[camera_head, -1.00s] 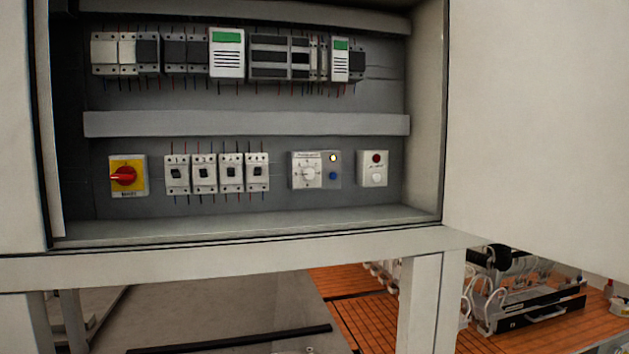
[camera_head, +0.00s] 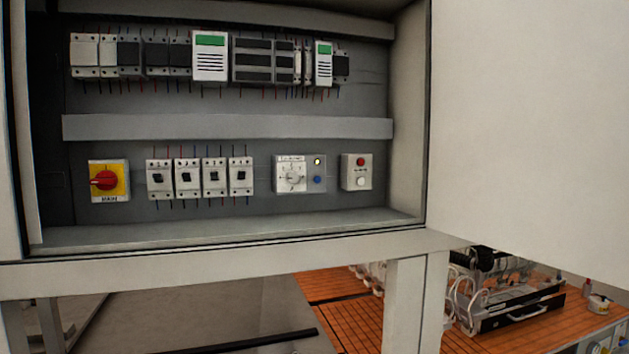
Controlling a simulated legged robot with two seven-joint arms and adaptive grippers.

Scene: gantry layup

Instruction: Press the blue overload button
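The blue overload button (camera_head: 317,179) is a small round button in the lower row of the open electrical cabinet. It sits on a grey panel, under a small lit yellowish-white lamp (camera_head: 317,161) and right of a white rotary dial (camera_head: 291,176). Nothing covers the button. Neither of my grippers is in view.
A red rotary switch on a yellow plate (camera_head: 122,181), several breakers (camera_head: 188,178) and a box with a red and a white button (camera_head: 356,172) share the row. The cabinet's bottom lip (camera_head: 240,244) runs below. An open white door (camera_head: 530,110) stands at right.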

